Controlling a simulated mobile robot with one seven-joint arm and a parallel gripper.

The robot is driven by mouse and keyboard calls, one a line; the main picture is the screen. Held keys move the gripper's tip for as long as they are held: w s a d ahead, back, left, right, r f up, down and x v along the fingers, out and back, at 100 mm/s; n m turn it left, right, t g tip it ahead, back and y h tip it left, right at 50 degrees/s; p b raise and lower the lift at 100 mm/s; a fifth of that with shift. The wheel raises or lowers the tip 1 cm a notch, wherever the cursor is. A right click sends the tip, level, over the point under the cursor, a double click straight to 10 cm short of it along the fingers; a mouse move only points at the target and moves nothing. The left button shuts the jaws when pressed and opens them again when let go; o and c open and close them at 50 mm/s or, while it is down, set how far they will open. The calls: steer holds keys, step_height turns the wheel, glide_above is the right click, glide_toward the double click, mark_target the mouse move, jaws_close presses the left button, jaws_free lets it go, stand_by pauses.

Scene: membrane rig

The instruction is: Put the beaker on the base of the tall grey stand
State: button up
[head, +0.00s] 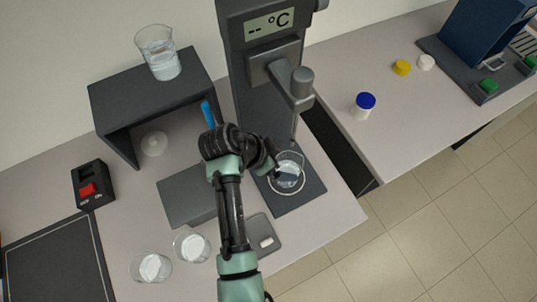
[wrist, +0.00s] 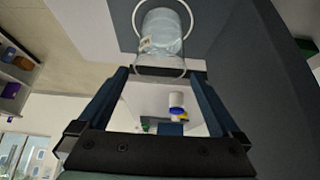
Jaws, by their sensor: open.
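The tall grey stand (head: 258,100) has a display and a flat dark base (head: 308,188) with a pale ring (head: 271,187) marked on it. A clear glass beaker (head: 289,174) with liquid stands upright on this base, within or over the ring. It also shows in the wrist view (wrist: 162,32), just beyond the fingertips. My gripper (head: 273,171) is right beside the beaker, on its left in the head view. In the wrist view my gripper (wrist: 163,72) has its fingers wide apart with nothing between them. My arm hides part of the bench and base.
Another beaker (head: 160,55) stands on a dark shelf (head: 150,95). Two glass vessels (head: 191,246) (head: 151,267) stand at the front left. A grey scale (head: 264,236) lies near my arm. A blue-capped jar (head: 363,106) stands across a dark gap.

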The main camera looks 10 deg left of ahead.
steer(key=b+v, duration=0.1)
steer(key=v, duration=0.6)
steer(key=shift+a+r, duration=0.2)
steer(key=shift+r, duration=0.1)
steer(key=shift+s, duration=0.15)
